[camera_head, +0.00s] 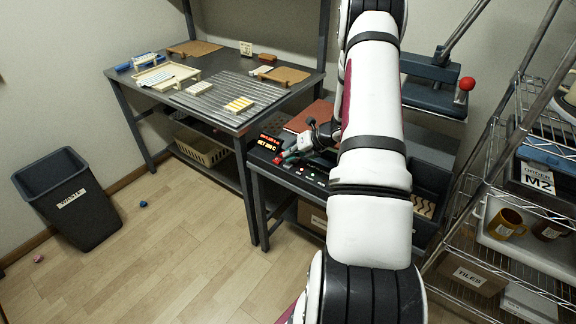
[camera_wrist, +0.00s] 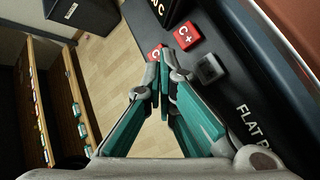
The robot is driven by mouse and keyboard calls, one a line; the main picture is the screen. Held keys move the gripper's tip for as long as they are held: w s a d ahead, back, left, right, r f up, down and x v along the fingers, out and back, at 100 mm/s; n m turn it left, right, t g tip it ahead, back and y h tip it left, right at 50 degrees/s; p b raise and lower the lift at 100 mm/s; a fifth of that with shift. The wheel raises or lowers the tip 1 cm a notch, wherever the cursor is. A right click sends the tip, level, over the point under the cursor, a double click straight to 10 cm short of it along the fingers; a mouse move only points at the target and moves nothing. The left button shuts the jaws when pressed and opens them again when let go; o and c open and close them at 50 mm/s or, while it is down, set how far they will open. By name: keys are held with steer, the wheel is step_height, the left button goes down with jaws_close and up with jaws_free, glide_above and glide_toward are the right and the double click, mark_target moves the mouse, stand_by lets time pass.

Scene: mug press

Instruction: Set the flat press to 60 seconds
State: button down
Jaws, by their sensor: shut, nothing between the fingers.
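The flat press control panel (camera_head: 306,174) is black, with lit buttons and a red display (camera_head: 270,143) that seems to read "SET 200 C". My gripper (camera_head: 284,157) is shut and empty at the panel's left end, close to the display. In the wrist view, the shut fingertips (camera_wrist: 160,58) are over or beside a red button (camera_wrist: 154,51) that they partly hide. I cannot tell whether they touch it. A red "C+" button (camera_wrist: 187,36) and a grey button (camera_wrist: 208,68) lie to the right. The "FLAT P" label (camera_wrist: 258,130) is partly cut off. No seconds reading shows.
My arm hides much of the press. A worktable (camera_head: 225,90) with frames and boards stands at left. A wire shelf (camera_head: 520,255) with mugs stands at right. A dark bin (camera_head: 75,205) stands on the open floor.

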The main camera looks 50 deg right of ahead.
mark_target(290, 164)
steer(key=shift+f, duration=0.1)
steer(key=shift+f+b, duration=0.35)
steer(key=shift+f+b, duration=0.4)
steer(key=shift+f, duration=0.05)
stand_by(0.8)
steer(key=shift+r, duration=0.15)
steer(key=shift+r+p, duration=0.55)
steer(key=shift+r, duration=0.2)
steer(key=shift+r+p, duration=1.5)
steer(key=shift+r, duration=1.05)
